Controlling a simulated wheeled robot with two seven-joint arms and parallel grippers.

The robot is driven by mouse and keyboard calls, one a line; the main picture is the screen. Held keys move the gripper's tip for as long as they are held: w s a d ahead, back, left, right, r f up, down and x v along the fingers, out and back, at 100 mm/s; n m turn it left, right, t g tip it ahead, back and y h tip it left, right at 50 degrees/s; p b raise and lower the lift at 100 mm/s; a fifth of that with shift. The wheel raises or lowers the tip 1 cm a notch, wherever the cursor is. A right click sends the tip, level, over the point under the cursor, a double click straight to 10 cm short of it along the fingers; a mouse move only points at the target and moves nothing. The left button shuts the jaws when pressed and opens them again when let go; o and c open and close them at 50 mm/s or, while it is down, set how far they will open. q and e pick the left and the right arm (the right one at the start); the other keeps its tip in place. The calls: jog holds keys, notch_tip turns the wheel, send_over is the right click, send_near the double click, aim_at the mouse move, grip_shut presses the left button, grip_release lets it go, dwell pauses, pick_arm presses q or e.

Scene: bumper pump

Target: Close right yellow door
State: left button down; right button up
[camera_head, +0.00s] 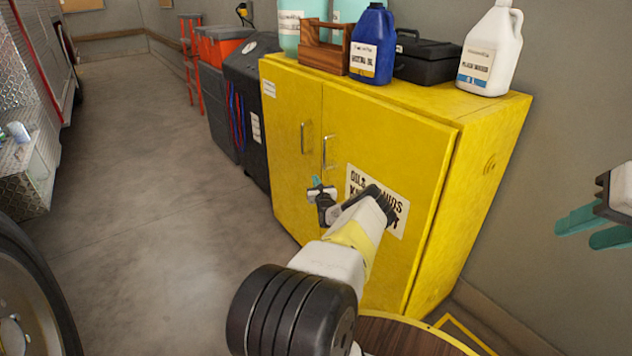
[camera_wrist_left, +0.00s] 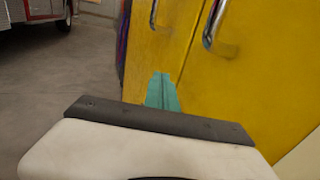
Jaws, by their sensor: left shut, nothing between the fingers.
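The yellow cabinet (camera_head: 490,150) has two front doors. Its right yellow door (camera_head: 425,150) has a metal handle (camera_head: 325,152) and a white sign, and looks nearly flush with the left door (camera_head: 290,110). The handle also shows in the left wrist view (camera_wrist_left: 212,28). My left gripper (camera_head: 314,183) is shut and empty in front of the doors, below the handles. My left arm hides part of the right door and its sign. In the left wrist view the teal fingertips (camera_wrist_left: 162,90) are together; contact with the door cannot be told. My right gripper (camera_head: 592,228) is open and empty, right of the cabinet.
A blue jug (camera_head: 373,48), a white jug (camera_head: 490,55), a black case (camera_head: 428,58) and a wooden carrier (camera_head: 322,50) stand on the cabinet. Dark bins (camera_head: 250,90) stand left of it. A round wooden surface (camera_head: 400,338) is in front.

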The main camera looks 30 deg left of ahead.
pick_arm(q)
jog(key=s+a, duration=0.4)
jog(key=s, duration=0.5)
jog(key=s+a+r+n+g+y, duration=0.2)
jog(key=a+r+n+g+y, duration=0.15)
jog(key=r, duration=0.35)
jog(key=s+a+r+n+g+y, duration=0.2)
jog(key=s+r+n, duration=0.1)
jog(key=r+n, duration=0.3)
jog(key=s+d+r+n+g+h, duration=0.2)
jog(key=s+r+n+g, duration=0.7)
jog(key=r, duration=0.3)
jog(key=s+d+r+n+t+h, duration=0.2)
jog(key=s+d+r+h, duration=0.4)
jog(key=d, duration=1)
jog(key=s+d+r+n+t+h, duration=0.3)
jog(key=s+d+r+h, duration=0.3)
jog(key=s+d, duration=0.4)
jog(key=s+d+r+n+t+h, duration=0.2)
jog(key=s+d+r+h, duration=0.4)
jog(key=d, duration=1.6)
jog(key=s+n, duration=0.1)
jog(key=s, duration=0.2)
jog(key=shift+d+r, duration=0.15)
jog(key=shift+r, duration=0.25)
